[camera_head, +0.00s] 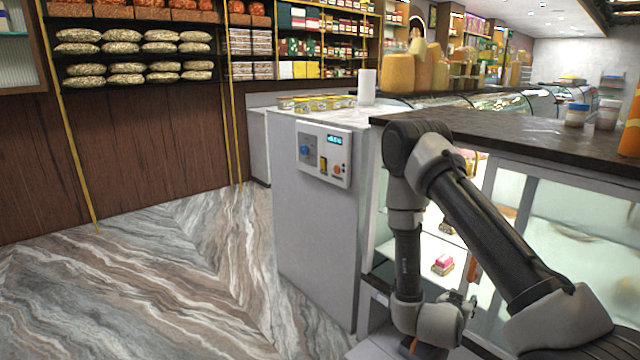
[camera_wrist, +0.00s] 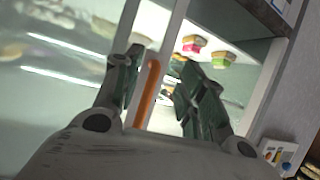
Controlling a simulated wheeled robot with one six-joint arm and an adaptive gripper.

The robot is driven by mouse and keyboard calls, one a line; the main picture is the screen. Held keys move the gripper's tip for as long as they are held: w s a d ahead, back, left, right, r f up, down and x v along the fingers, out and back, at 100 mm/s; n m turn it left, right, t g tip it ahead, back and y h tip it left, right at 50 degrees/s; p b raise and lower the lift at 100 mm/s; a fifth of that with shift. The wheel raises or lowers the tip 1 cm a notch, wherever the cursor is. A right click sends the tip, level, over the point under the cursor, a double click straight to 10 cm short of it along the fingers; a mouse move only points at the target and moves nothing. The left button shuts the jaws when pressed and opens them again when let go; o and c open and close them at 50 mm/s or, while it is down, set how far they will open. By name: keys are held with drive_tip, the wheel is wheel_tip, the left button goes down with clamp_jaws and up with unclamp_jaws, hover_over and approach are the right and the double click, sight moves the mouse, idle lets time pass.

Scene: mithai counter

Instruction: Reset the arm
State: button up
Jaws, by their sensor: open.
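My arm (camera_head: 480,230) reaches over from the right in the head view, bent at the elbow, with its wrist low in front of the glass display case (camera_head: 575,240). My gripper (camera_wrist: 158,62) shows in the wrist view with its two dark fingers apart. An upright orange bar (camera_wrist: 148,95) shows between the fingers, in line with a pale door frame edge of the case. I cannot tell whether either finger touches it. In the head view the fingers are mostly hidden or too small to read.
A dark countertop (camera_head: 520,131) tops the case, close behind my elbow. Pink-topped sweets (camera_head: 442,262) sit on a lit shelf inside. A grey cabinet with a control panel (camera_head: 324,154) stands left of the arm. The marble floor (camera_head: 150,285) at left is clear.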

drive_tip(key=s+a+f+n+g+y, duration=0.2)
drive_tip(key=s+a+f+g+y, duration=0.35)
drive_tip(key=a, duration=0.25)
drive_tip(key=s+a+r+n+g+y, duration=0.3)
drive_tip(key=s+a+r+g+y, duration=0.15)
drive_tip(key=r, duration=0.55)
drive_tip(key=s+d+r+n+t, duration=0.1)
drive_tip(key=s+r, duration=0.3)
drive_tip(key=r, duration=0.6)
drive_tip(key=s+d+r+t, duration=0.2)
drive_tip(key=s+r, duration=0.3)
drive_tip(key=r, duration=0.6)
drive_tip(key=s+d+r+n+t+h, duration=0.1)
drive_tip(key=s+d+r, duration=0.3)
drive_tip(key=r, duration=0.7)
drive_tip(key=shift+s+n+t, duration=0.3)
drive_tip(key=shift+s, duration=0.4)
